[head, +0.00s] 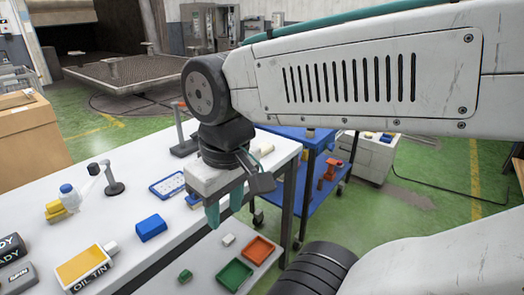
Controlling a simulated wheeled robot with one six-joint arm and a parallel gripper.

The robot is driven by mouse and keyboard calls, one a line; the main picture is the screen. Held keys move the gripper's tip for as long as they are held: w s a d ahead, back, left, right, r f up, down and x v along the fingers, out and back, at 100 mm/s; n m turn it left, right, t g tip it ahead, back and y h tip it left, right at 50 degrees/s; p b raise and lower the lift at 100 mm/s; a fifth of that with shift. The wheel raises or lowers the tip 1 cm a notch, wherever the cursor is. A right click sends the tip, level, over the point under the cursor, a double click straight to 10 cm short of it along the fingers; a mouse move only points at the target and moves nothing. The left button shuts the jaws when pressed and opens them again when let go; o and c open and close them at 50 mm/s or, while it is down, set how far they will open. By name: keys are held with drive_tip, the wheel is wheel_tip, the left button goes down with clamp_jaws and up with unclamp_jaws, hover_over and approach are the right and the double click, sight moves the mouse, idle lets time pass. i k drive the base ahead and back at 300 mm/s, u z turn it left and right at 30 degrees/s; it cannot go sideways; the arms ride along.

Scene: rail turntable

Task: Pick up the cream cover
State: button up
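My gripper (225,208) hangs with its teal fingers pointing down over the white table (125,190), near its right edge. The two fingers look apart, with nothing seen between them. A small cream piece (265,149) lies near the table's far right edge, behind my gripper and partly hidden by it. It may be the cream cover, but it is too small and covered to be sure. My gripper is apart from it.
Orange (259,249) and green (234,274) trays lie on the lower surface at right. A blue cart (312,188) stands beyond the table.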

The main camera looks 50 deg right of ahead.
sight(266, 147)
drive_tip(key=k, duration=0.65)
drive_tip(key=z, duration=0.6)
drive_tip(key=i, duration=1.35)
drive_tip(key=u, duration=0.45)
